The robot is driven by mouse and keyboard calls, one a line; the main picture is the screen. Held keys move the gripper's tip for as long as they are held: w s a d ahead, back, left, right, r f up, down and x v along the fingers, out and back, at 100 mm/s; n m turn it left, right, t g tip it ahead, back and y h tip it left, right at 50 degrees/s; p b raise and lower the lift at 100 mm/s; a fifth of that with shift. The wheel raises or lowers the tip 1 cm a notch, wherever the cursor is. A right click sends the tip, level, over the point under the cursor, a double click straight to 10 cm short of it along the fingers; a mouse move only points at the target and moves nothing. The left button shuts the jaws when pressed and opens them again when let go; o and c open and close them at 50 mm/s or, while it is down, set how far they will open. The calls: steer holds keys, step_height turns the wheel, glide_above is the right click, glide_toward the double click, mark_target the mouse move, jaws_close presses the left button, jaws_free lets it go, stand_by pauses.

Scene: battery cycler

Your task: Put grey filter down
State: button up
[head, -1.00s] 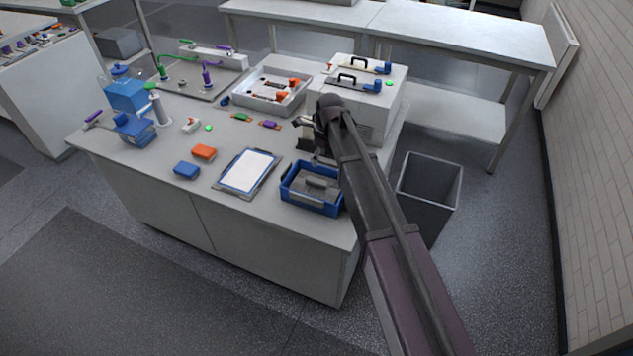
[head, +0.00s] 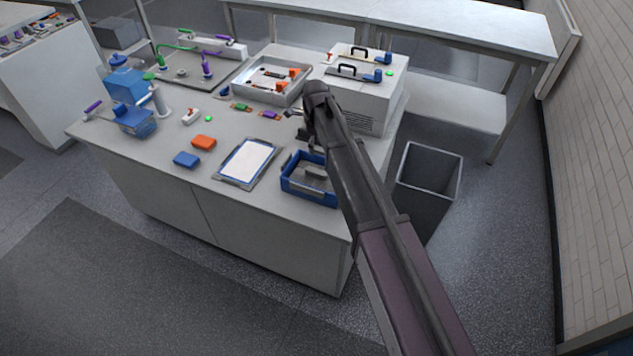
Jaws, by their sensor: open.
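A grey block with a raised handle (head: 314,178), which looks like the grey filter, sits inside the blue open tray (head: 308,196) at the front right of the bench. My arm hides the tray's right side. My gripper (head: 297,123) is above the bench behind the tray, apart from the grey block. It is open, with nothing seen in it, though its fingers are small and partly hidden by my wrist.
A white cabinet (head: 372,112) stands behind my gripper. A framed white panel (head: 246,162) lies left of the tray, with orange (head: 204,142) and blue (head: 187,160) blocks beyond it. A grey bin (head: 430,172) stands on the floor at right.

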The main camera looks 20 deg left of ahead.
mark_target(316, 171)
steer(key=shift+f+b, duration=3.4)
steer(key=shift+f, duration=0.3)
steer(key=shift+f, duration=0.1)
steer(key=shift+s+d+f+b, duration=0.1)
steer(key=shift+f+b, duration=2.4)
steer(key=shift+b, duration=0.15)
jaws_close()
